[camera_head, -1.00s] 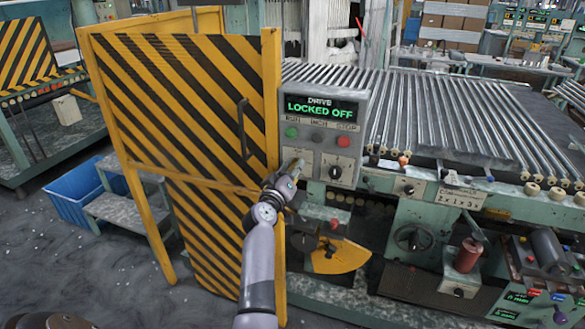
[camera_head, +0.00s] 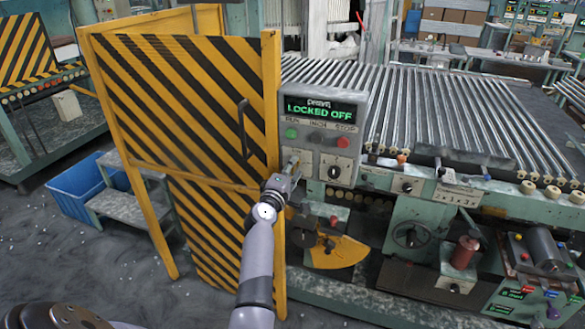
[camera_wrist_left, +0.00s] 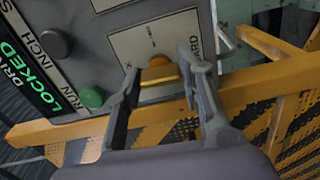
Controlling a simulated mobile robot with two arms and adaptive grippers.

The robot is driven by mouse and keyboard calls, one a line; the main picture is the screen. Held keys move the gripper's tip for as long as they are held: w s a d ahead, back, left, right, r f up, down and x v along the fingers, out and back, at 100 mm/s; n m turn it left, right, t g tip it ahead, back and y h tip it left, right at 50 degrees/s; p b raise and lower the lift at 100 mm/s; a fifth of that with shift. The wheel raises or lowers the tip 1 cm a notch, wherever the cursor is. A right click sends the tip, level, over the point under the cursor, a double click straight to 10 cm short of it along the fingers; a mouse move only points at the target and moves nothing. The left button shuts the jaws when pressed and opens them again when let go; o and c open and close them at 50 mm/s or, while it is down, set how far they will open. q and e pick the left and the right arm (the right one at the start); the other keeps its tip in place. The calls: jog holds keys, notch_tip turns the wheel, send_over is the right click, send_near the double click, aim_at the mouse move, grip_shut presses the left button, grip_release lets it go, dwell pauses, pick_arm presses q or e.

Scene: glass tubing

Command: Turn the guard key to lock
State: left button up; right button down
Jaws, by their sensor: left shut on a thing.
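The guard key (camera_wrist_left: 160,74) is a small brass-coloured piece on a pale label plate (camera_wrist_left: 152,42) of the grey control panel. It sits between the fingers of my left gripper (camera_wrist_left: 158,88), which is shut on it. In the head view my left gripper (camera_head: 291,170) reaches the lower left of the control panel (camera_head: 318,150), and the key is mostly hidden there. The panel's display (camera_head: 318,108) reads "LOCKED OFF" in green. The label's wording by the key is partly covered by a finger. My right gripper is not in view.
A yellow-and-black striped guard door (camera_head: 185,110) with a dark handle stands just left of the panel. Green (camera_head: 292,133) and red (camera_head: 343,142) buttons and a black knob (camera_head: 334,172) are close by. Machine rollers (camera_head: 440,110) extend to the right.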

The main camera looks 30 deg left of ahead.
pick_arm(q)
jog(key=shift+n, duration=0.5)
jog(key=o, duration=1.2)
jog(key=shift+a, duration=0.1)
jog(key=shift+c, duration=0.2)
jog(key=shift+s, duration=0.1)
jog(key=v, duration=0.7)
jog(key=shift+s, duration=0.2)
jog(key=shift+f, duration=0.1)
